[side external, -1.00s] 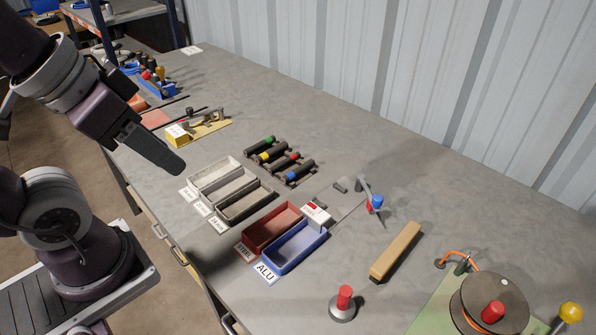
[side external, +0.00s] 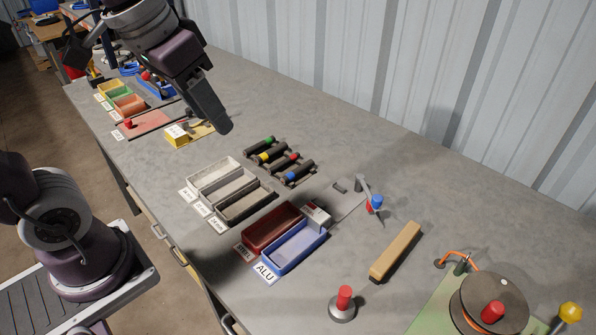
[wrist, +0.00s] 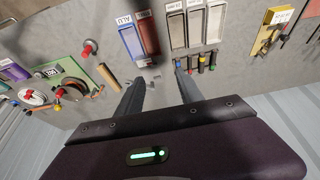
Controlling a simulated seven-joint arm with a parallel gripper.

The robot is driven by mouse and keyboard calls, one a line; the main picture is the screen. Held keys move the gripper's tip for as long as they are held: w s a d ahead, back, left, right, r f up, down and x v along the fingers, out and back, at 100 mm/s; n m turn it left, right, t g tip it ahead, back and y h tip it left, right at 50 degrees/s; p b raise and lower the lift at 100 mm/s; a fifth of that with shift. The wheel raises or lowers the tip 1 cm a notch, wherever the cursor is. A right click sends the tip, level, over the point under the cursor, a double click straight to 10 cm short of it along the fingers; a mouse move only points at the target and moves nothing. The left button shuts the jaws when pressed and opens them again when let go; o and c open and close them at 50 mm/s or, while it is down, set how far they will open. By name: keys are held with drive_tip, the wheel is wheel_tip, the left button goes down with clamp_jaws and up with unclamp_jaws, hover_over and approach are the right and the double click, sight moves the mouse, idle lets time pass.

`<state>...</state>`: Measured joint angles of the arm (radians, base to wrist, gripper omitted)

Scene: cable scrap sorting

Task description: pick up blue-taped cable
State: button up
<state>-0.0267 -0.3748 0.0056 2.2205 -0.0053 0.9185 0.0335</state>
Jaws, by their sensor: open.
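The blue-taped cable (side external: 299,172) is a short dark piece with a blue band, lying on the bench at the near end of a row of similar cables. In the wrist view the blue-taped cable (wrist: 177,63) shows just beyond the right fingertip. My gripper (side external: 222,128) is in the air, up and to the left of the row in the side view. In the wrist view my gripper's (wrist: 158,78) two fingers are spread apart with nothing between them.
Cables with red (side external: 285,162), yellow (side external: 271,153) and green (side external: 260,146) bands lie close beside it. Grey bins (side external: 213,171), a red bin (side external: 272,226) and a blue bin (side external: 295,248) stand in front. A wooden bar (side external: 396,251) lies to the right.

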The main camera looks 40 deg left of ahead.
drive_tip(key=w+a+f+g, duration=0.2)
drive_tip(key=w+f, duration=0.2)
drive_tip(key=w, duration=0.9)
drive_tip(key=g, duration=0.2)
approach(298, 168)
drive_tip(key=w+d, duration=0.1)
drive_tip(key=f, duration=0.6)
drive_tip(key=a+f, duration=0.1)
drive_tip(key=f, duration=0.1)
drive_tip(key=shift+s+f, duration=0.4)
clamp_jaws()
